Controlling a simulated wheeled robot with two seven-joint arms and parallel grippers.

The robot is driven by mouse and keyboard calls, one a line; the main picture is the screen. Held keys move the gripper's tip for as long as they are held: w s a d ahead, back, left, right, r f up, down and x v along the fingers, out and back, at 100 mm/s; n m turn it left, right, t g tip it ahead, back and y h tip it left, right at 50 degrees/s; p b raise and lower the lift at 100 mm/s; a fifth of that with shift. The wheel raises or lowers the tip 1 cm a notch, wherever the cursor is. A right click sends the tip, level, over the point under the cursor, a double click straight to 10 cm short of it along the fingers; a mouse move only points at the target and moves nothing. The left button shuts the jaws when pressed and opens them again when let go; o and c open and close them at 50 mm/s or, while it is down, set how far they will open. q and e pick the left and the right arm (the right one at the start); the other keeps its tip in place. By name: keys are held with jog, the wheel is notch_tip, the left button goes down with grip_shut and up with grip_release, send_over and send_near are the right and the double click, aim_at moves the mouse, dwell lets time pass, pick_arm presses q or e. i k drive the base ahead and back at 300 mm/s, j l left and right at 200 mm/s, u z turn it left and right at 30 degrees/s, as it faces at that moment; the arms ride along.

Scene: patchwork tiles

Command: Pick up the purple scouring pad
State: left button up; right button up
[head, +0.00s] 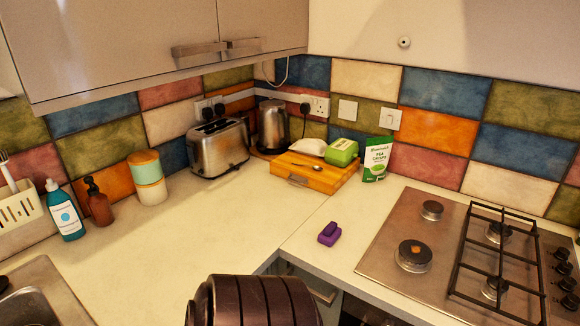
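The purple scouring pad (329,234) lies on the pale worktop in the head view, right of the middle. It is near the counter's front edge and left of the gas hob. It has a raised grip on top and nothing touches it. Neither of my grippers shows in the head view. A dark ribbed part at the bottom middle looks like part of my own body.
The gas hob (450,255) is on the right. A wooden board (315,175) with a green box (342,151) stands behind the pad. A toaster (217,147), kettle (273,126) and bottles stand along the wall. The worktop around the pad is clear.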

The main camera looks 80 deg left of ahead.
aim_at(330, 234)
jog(key=u, duration=2.15)
